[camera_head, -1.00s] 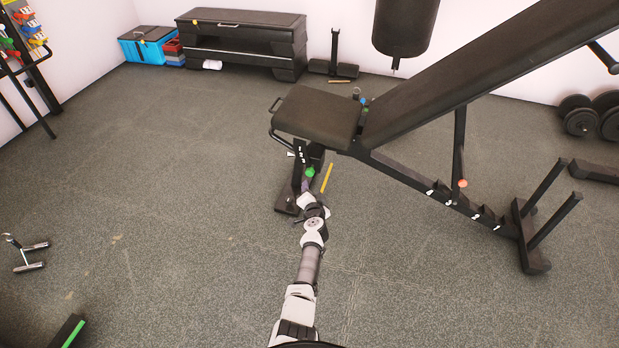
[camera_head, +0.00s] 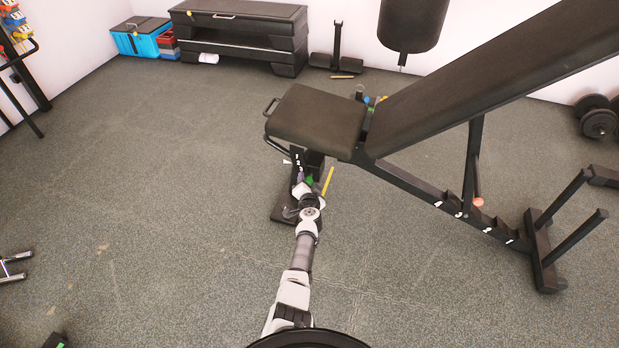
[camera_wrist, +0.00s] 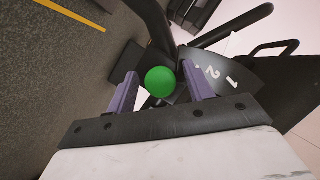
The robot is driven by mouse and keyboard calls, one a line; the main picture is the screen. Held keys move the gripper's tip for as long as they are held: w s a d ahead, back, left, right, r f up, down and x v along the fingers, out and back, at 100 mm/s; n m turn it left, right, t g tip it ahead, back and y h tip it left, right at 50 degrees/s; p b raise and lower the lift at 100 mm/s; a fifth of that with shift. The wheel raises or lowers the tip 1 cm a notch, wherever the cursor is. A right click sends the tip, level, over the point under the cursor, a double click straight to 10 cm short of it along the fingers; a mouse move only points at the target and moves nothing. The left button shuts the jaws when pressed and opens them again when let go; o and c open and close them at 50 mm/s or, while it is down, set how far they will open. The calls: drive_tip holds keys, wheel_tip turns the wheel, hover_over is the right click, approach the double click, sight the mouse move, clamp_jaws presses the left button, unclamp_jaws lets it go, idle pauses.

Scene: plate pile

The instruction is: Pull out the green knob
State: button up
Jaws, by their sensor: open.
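The green knob (camera_wrist: 160,82) is a round ball in the wrist view, on the black post under the bench seat. In the wrist view, my gripper (camera_wrist: 161,88) is open, with one purple finger on each side of the knob. I cannot tell whether the knob is fully between the fingertips or a little beyond them; neither finger is seen touching it. In the head view, the green knob (camera_head: 309,181) is partly hidden by my gripper (camera_head: 303,180) at the bench's front leg. The black weight bench (camera_head: 318,118) stands with its backrest raised to the right.
Number marks show on the black post (camera_wrist: 218,72) beside the knob. A yellow strip (camera_head: 328,181) is right of my gripper. An orange knob (camera_head: 478,202) sits on the bench's rear support.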

drive_tip(key=shift+w+f, duration=0.1)
drive_tip(key=shift+w, duration=0.15)
clamp_jaws()
idle(0.3)
